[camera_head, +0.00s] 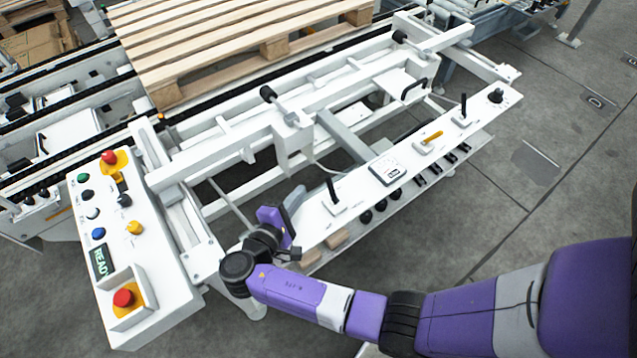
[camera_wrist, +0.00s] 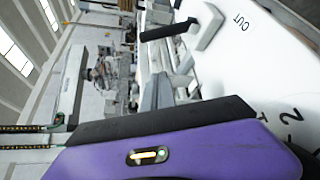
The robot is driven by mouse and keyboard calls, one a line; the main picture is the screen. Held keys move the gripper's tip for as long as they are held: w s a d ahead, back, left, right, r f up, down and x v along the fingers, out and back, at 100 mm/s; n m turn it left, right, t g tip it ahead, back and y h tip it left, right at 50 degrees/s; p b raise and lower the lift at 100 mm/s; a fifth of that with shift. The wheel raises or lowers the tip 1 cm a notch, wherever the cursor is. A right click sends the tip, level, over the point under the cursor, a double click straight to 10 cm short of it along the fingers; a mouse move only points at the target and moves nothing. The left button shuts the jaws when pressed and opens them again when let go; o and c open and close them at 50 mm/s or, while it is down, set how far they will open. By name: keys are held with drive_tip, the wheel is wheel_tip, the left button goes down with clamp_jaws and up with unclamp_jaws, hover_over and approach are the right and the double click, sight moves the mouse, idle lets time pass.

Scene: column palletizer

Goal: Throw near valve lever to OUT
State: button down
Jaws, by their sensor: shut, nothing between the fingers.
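A black valve lever (camera_head: 333,190) stands upright from a small white plate near the left end of the long white valve panel (camera_head: 355,186). It is the lever closest to my gripper (camera_head: 290,205), which is shut and empty just left of it, with a gap between them. My fingertips are hard to make out in either view.
Farther along the panel are a gauge (camera_head: 388,170), a yellow lever (camera_head: 432,137), another black lever (camera_head: 463,106) and a black knob (camera_head: 496,96). A button console (camera_head: 150,245) with red stops stands left. A wooden pallet (camera_head: 225,45) lies behind. Grey floor is open at right.

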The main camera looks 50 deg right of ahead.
sight(332, 190)
drive_tip(key=shift+s+d+r+p, duration=0.1)
drive_tip(key=shift+s+d+p, duration=0.35)
drive_tip(key=shift+d, duration=0.45)
drive_tip(key=shift+s+d+r+p, duration=0.1)
drive_tip(key=shift+s+d+p, duration=0.3)
drive_tip(key=shift+d, duration=0.5)
drive_tip(key=shift+s+d+p, duration=0.35)
drive_tip(key=shift+d+p, duration=0.1)
drive_tip(key=shift+d, duration=0.45)
